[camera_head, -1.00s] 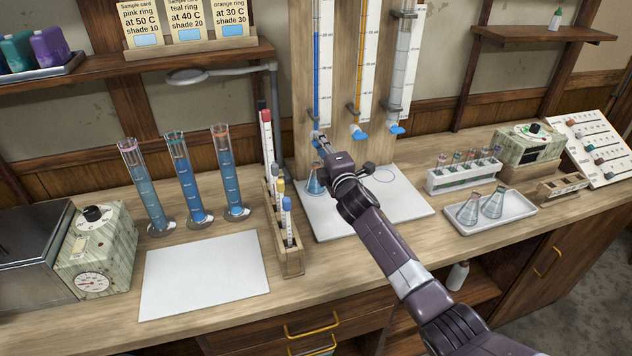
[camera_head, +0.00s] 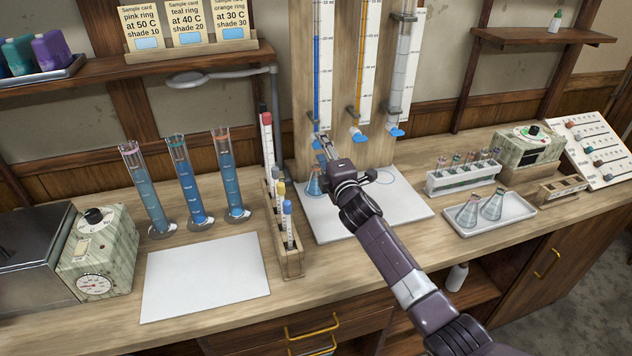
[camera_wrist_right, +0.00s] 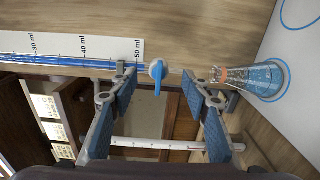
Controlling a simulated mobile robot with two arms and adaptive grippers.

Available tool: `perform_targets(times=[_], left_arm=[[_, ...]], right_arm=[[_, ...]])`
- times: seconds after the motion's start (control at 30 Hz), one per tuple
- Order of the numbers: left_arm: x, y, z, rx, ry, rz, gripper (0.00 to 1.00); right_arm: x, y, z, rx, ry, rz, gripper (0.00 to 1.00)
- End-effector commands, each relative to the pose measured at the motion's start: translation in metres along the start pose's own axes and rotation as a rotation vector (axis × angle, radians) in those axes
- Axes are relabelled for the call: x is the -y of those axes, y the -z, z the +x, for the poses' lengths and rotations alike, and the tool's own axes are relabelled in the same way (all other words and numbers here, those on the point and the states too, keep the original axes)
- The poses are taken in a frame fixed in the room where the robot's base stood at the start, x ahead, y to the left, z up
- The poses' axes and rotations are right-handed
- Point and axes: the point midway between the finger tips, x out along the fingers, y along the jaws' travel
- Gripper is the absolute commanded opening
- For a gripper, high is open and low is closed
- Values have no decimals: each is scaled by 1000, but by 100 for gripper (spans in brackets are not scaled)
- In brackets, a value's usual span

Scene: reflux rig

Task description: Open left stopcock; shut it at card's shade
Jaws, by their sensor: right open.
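The left burette (camera_head: 323,75) holds blue liquid and stands upright on the wooden back board. Its blue stopcock (camera_wrist_right: 157,72) shows in the right wrist view, its lever crosswise to the tube. My right gripper (camera_wrist_right: 160,100) is open, with one blue-padded finger on each side of the stopcock and apart from it. In the head view my right gripper (camera_head: 323,140) partly hides this stopcock. A flask (camera_head: 313,182) with blue liquid and an orange ring stands below the burette; it also shows in the wrist view (camera_wrist_right: 262,80). Three sample cards (camera_head: 188,25) stand on the shelf.
Two more burettes, one with orange liquid (camera_head: 367,70) and one clear (camera_head: 403,75), hang to the right. A thermometer rack (camera_head: 288,262) and several blue-filled cylinders (camera_head: 188,185) stand left of my arm. A white mat (camera_head: 205,278) is bare.

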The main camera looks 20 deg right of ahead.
Motion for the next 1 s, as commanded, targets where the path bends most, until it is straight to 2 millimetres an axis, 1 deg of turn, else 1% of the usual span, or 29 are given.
perform_targets(times=[0.03, 0.3, 0.5, 0.63, 1.0], left_arm=[[0, 1, -7, 0, 0, 0, 40], [0, 2, -22, 0, 0, 0, 40], [0, 3, -30, 0, 0, 0, 40], [0, 3, -30, 0, 0, 0, 40], [0, 3, -30, 0, 0, 0, 40]], right_arm=[[-3, 0, -6, 0, 1, 0, 44], [-3, 0, -33, 0, 1, -1, 44], [-2, 0, -50, 1, 1, 0, 44], [-1, 0, -55, 0, 0, 0, 44], [-1, 0, -55, 0, 0, -1, 44]])
